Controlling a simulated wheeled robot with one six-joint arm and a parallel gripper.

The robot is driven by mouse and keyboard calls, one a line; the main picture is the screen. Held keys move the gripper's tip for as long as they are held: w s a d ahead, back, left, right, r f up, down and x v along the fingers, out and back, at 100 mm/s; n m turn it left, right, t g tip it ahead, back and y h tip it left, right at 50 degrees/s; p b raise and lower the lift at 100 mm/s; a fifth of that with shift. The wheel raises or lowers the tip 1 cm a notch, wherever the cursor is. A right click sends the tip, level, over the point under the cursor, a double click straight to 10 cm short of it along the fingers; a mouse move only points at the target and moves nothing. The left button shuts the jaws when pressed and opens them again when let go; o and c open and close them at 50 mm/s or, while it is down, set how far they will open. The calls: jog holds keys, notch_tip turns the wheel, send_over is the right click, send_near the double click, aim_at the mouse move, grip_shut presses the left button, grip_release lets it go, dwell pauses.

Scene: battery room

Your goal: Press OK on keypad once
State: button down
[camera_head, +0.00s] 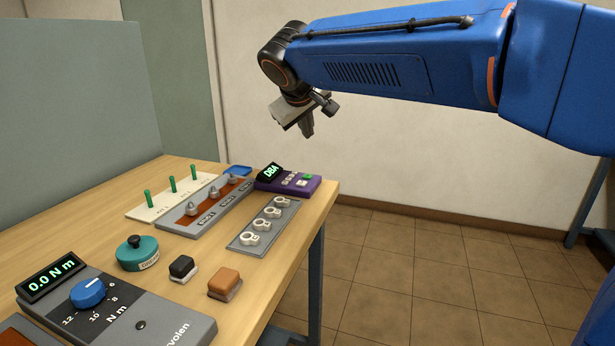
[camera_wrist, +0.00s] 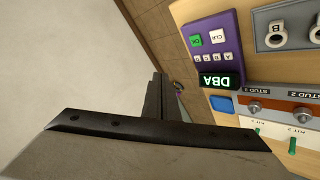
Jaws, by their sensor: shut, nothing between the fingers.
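The purple keypad (camera_head: 291,183) sits at the table's far right corner, with a small tilted display reading "DBA". In the wrist view the keypad (camera_wrist: 208,38) appears upside down, with a row of small letter keys, a white CLR key (camera_wrist: 217,37) and a green OK key (camera_wrist: 196,41). In the head view the green key (camera_head: 307,176) is at its right side. My gripper (camera_head: 308,131) is shut and empty, in the air above and beyond the keypad, apart from it. Its fingers also show in the wrist view (camera_wrist: 158,92).
A grey plate with white rings (camera_head: 246,241) lies in front of the keypad. The table's right edge drops to tiled floor. The air around my gripper is clear.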

jog(key=shift+f, duration=0.15)
send_over(307, 180)
jog(key=shift+f, duration=4.25)
jog(key=shift+f, duration=0.15)
jog(key=shift+f, duration=0.3)
jog(key=shift+f, duration=0.4)
jog(key=shift+r, duration=0.85)
jog(key=shift+r, duration=0.1)
jog(key=shift+r, duration=2.4)
